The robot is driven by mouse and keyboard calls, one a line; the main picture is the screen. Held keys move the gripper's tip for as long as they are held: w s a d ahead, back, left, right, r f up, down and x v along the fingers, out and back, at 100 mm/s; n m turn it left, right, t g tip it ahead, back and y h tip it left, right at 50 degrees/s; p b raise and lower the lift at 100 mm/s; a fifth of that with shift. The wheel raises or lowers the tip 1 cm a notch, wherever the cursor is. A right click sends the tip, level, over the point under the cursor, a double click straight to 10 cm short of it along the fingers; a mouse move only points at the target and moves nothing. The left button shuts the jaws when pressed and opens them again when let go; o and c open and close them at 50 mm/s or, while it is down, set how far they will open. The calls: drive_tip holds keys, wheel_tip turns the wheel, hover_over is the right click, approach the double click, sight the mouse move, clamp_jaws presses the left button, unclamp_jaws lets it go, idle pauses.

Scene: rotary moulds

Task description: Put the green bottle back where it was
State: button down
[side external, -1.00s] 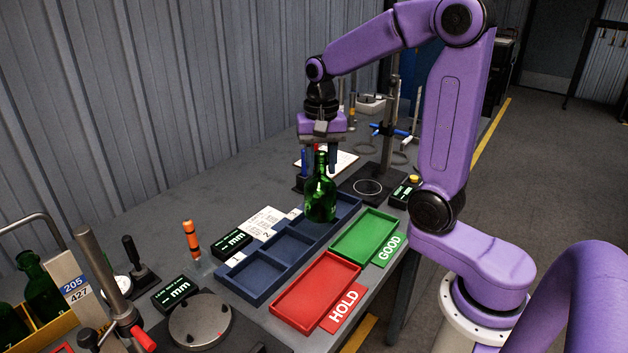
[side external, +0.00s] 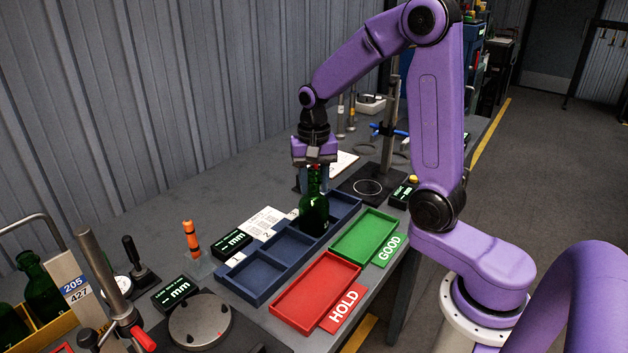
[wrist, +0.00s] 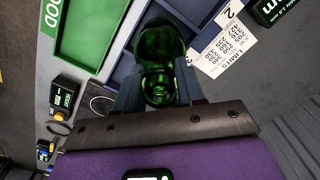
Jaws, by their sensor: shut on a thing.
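The green bottle (side external: 314,213) is upright at the far end of the blue three-compartment tray (side external: 255,292), over or in the far compartment. I cannot tell whether its base rests on the tray floor. My gripper (side external: 314,180) points down from above and is shut on the bottle's neck. In the wrist view the bottle (wrist: 160,62) sits between the two dark fingers of my gripper (wrist: 158,92), with its mouth towards the camera. The near and middle compartments of the tray look empty.
An empty red HOLD tray (side external: 315,292) and an empty green GOOD tray (side external: 364,234) lie right of the blue tray. A post stand (side external: 388,130) is behind. Digital readouts (side external: 232,243) and a round turntable (side external: 200,318) stand at the left. More green bottles (side external: 40,287) fill a yellow crate.

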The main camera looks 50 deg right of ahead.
drive_tip(key=c, duration=0.7)
unclamp_jaws()
wheel_tip(320, 180, up, 12)
drive_tip(key=s+a+f+n, duration=0.3)
drive_tip(key=s+n, duration=0.4)
drive_tip(key=s, duration=0.1)
drive_tip(key=s+a+f+n, duration=0.3)
drive_tip(key=s+a+n, duration=0.1)
drive_tip(key=s+n, duration=0.3)
drive_tip(key=s+a+f+n, duration=0.3)
drive_tip(key=s+n, duration=0.4)
drive_tip(key=s, duration=0.2)
drive_tip(key=shift+s+a+f+n, duration=0.15)
drive_tip(key=shift+s+f+n, duration=0.15)
drive_tip(key=shift+s+f, duration=0.1)
drive_tip(key=shift+w, duration=0.1)
